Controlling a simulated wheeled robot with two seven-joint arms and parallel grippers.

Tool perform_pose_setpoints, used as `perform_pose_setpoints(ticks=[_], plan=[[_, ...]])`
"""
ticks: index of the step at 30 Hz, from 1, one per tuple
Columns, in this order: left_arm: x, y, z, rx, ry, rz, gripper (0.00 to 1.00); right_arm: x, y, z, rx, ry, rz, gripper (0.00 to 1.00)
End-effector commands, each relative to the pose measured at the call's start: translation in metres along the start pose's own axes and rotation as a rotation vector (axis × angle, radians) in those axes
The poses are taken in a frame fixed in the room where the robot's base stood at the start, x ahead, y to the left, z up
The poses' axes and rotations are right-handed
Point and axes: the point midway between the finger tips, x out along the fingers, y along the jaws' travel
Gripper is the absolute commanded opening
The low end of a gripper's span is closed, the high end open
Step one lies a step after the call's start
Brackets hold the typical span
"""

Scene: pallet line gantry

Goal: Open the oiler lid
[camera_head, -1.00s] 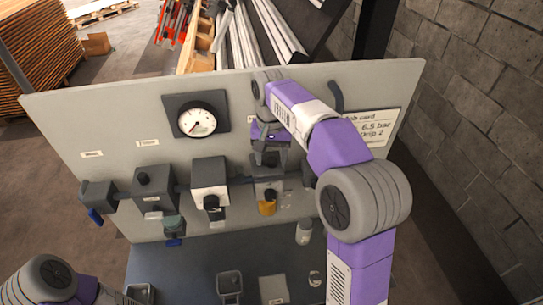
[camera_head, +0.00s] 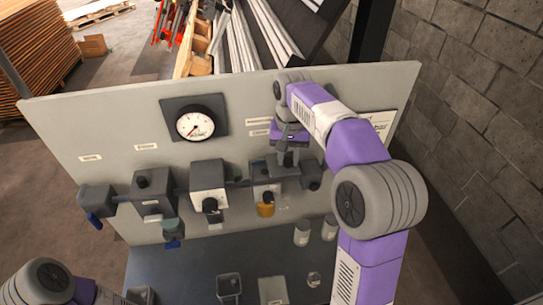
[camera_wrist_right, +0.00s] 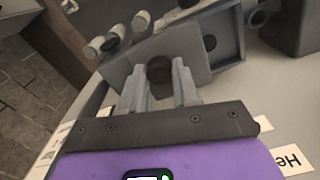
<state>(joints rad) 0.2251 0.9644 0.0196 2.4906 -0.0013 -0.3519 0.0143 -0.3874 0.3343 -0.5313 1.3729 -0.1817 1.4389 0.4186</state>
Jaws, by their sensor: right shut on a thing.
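The oiler (camera_head: 262,182) is the grey block with an amber bowl (camera_head: 265,210) on the panel. In the right wrist view its top (camera_wrist_right: 229,40) shows a framed recess with a dark round opening. The grey lid (camera_wrist_right: 188,52) stands tilted beside this recess, swung to the right in the head view. My right gripper (camera_head: 287,158) is shut on the lid's dark knob (camera_wrist_right: 159,72), between both fingers in the wrist view. In the head view the arm and gripper hide part of the lid. My left gripper is out of view; only part of that arm shows.
A gauge (camera_head: 196,123) sits upper left of the oiler. A white-faced unit (camera_head: 208,180) and other grey blocks line the panel (camera_head: 110,125) to the left. Small jars (camera_head: 302,235) stand below, on the dark bench (camera_head: 190,265). A brick wall (camera_head: 465,130) is at right.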

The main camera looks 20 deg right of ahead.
Motion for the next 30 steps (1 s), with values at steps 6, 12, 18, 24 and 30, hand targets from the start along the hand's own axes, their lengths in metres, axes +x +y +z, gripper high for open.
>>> perform_pose_setpoints(ticks=[6, 12, 18, 24, 30], plan=[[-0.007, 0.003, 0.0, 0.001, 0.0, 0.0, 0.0, -0.001, 0.032, -0.008, 0.004, 0.0, 0.0, 0.0], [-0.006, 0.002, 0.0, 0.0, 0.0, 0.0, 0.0, -0.001, 0.033, -0.009, 0.003, 0.001, 0.0, 0.0], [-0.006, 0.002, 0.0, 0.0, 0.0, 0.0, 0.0, -0.001, 0.033, -0.008, 0.002, 0.001, 0.0, 0.44], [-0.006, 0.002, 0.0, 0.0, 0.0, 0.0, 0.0, 0.0, 0.033, -0.008, 0.002, 0.001, 0.0, 0.56], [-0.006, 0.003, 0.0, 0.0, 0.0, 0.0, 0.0, -0.003, 0.032, -0.009, 0.002, 0.001, 0.0, 0.56]])
